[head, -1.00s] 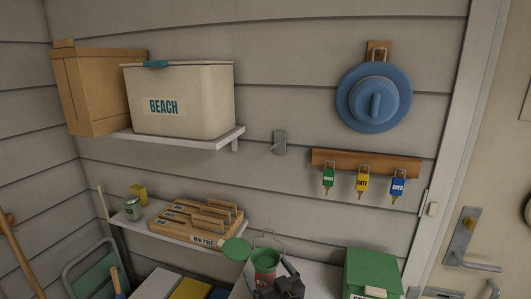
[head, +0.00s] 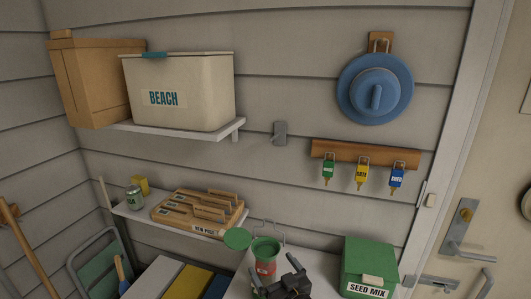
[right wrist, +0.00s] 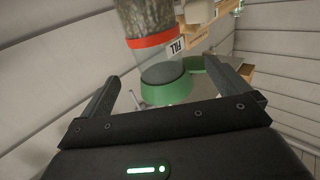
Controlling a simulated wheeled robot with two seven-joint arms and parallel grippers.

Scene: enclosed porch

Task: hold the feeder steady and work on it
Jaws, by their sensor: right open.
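The feeder (head: 265,258) stands at the bottom middle of the head view, with a green rim and a red label. Its round green lid (head: 237,239) is swung open to the left. In the right wrist view the feeder (right wrist: 150,52) shows a clear tube of speckled contents, a red band marked FILL and a green end part. My right gripper (head: 275,275) is open just in front of the feeder, hiding its lower part. In the right wrist view its two dark fingers (right wrist: 168,76) are wide apart, with the feeder's green part showing between them. My left gripper is not in view.
A green SEED MIX box (head: 370,262) stands right of the feeder on the light worktop (head: 322,270). Key tags (head: 361,172) hang on the wall above.

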